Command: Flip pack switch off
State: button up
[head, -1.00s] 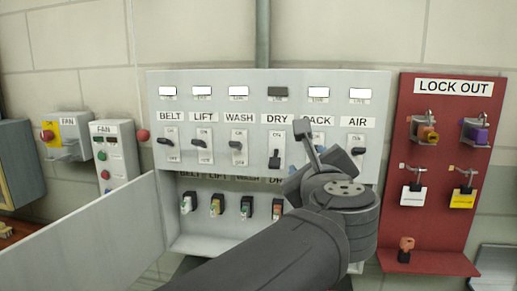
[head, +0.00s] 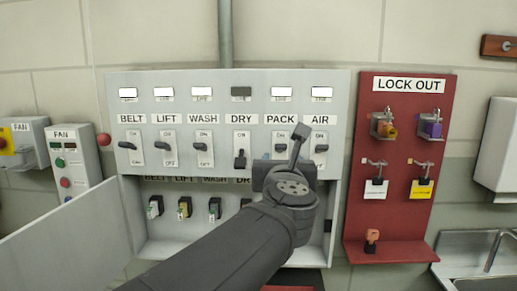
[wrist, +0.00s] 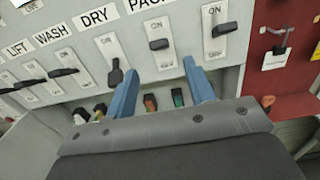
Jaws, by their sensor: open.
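The PACK switch (head: 280,148) is on the grey panel, between the DRY and AIR switches, under the PACK label (head: 281,119). Its dark lever sticks out about level, and the lamp (head: 282,92) above it is lit white. In the wrist view the PACK switch (wrist: 158,45) shows just beyond the fingertips, roughly centred between them. My gripper (wrist: 160,68) is open, with its two blue fingers apart and nothing between them. In the head view my gripper (head: 285,165) is in front of the panel, just below the PACK switch, and hides its lower part.
The DRY lever (head: 240,158) points down and its lamp is dark. The AIR switch (head: 320,147) is close on the right. Below, several small key-like pieces hang in an open compartment (head: 165,245). A red LOCK OUT board (head: 400,220) with padlocks hangs to the right.

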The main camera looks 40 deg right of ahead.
aim_at(281, 149)
jog(key=x, duration=0.9)
jog(key=shift+w+d, duration=0.2)
jog(key=shift+c, duration=0.2)
jog(key=c, duration=1)
